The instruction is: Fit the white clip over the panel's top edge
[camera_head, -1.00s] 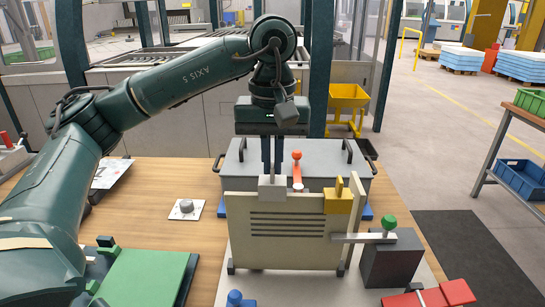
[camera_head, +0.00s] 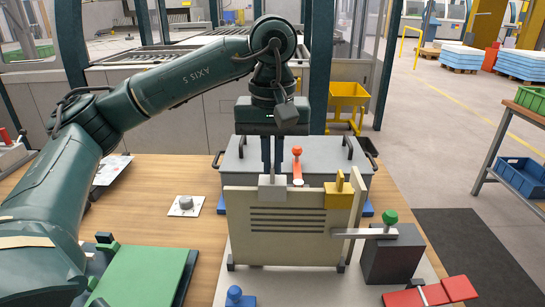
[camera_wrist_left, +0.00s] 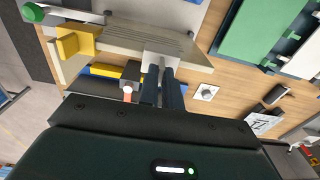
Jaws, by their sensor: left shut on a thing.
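The cream panel (camera_head: 285,235) with dark slots stands upright in a fixture. The white clip (camera_head: 272,190) is at its top edge, left of a yellow clip (camera_head: 339,193), and its lower part overlaps the panel's front face. My left gripper (camera_head: 272,168) points down from above and is shut on the white clip's top. In the left wrist view the white clip (camera_wrist_left: 161,47) is between the fingertips (camera_wrist_left: 161,66), against the panel's edge (camera_wrist_left: 120,38). Whether it is fully seated cannot be told. My right gripper is not in view.
A grey box with handles (camera_head: 325,160) stands behind the panel. An orange-knobbed lever (camera_head: 297,152) is close right of my fingers. A green-knobbed clamp (camera_head: 390,217) on a dark block touches the panel's right side. Open wooden table (camera_head: 165,215) lies left.

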